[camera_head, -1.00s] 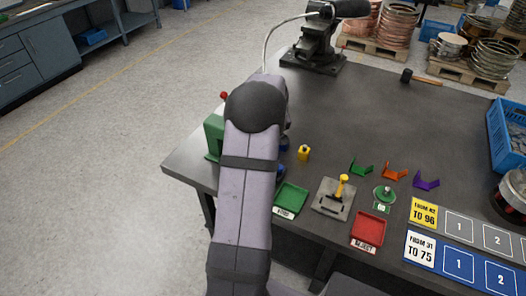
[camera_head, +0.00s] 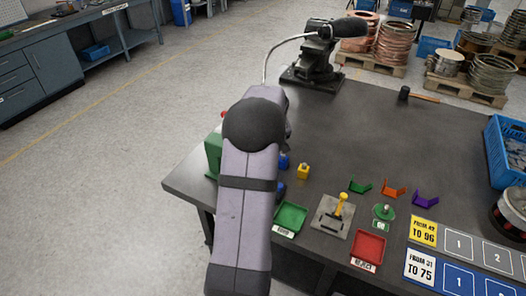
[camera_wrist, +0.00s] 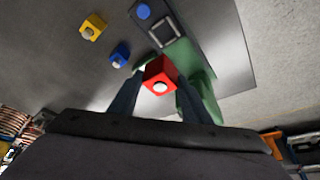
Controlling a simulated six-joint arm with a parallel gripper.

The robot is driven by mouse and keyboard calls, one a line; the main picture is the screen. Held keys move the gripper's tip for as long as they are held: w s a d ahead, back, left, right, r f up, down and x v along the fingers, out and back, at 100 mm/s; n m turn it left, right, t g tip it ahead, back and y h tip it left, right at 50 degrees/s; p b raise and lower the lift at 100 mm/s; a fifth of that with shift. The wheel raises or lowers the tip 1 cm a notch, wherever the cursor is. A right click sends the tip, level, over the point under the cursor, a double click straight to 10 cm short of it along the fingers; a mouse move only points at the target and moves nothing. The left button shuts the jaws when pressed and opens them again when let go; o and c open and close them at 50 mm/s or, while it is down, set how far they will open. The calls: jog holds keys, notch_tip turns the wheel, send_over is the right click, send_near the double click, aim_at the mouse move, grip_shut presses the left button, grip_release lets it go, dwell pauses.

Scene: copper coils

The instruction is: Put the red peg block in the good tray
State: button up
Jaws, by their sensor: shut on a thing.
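The red peg block (camera_wrist: 158,72) sits between my gripper's two fingers (camera_wrist: 155,95) in the wrist view, with its pale peg facing the camera. My gripper is shut on it. In the head view my arm hides the gripper and the red block. The good tray (camera_head: 291,216) is a green, shallow tray with a white label near the table's front edge, to the right of my arm. No block shows in it. A green part (camera_wrist: 205,95) is close behind the red block in the wrist view; I cannot tell whether they touch.
A yellow peg block (camera_head: 303,171) and a blue one (camera_head: 284,161) stand just right of my arm. A grey plate with a yellow handle (camera_head: 341,204) and the red reject tray (camera_head: 368,248) lie right of the good tray. The table's middle (camera_head: 370,130) is clear.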

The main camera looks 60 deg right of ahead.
dwell(0.3)
jog(key=shift+w+f+b, duration=0.15)
jog(key=shift+f+b, duration=0.05)
jog(key=shift+b, duration=0.3)
jog(key=shift+w+r+b, duration=0.2)
jog(key=shift+w+b, duration=0.15)
jog(key=shift+b, duration=0.35)
jog(key=s+a+f+m+g+b, duration=0.1)
jog(key=s+a+f+m+g, duration=0.2)
jog(key=s+m, duration=0.4)
jog(key=s+a+f+m+g+b, duration=0.1)
jog(key=s+a+f+m+g, duration=0.1)
jog(key=s+m, duration=0.6)
jog(key=a+m+g, duration=0.1)
jog(key=a+m, duration=0.1)
jog(key=m, duration=0.1)
jog(key=shift+s+a+f, duration=0.2)
jog(key=shift+a+f, duration=0.05)
jog(key=shift+f, duration=0.15)
jog(key=shift+f+b, duration=0.2)
jog(key=shift+b, duration=0.1)
jog(key=shift+f+b, duration=2)
jog(key=shift+f, duration=1.45)
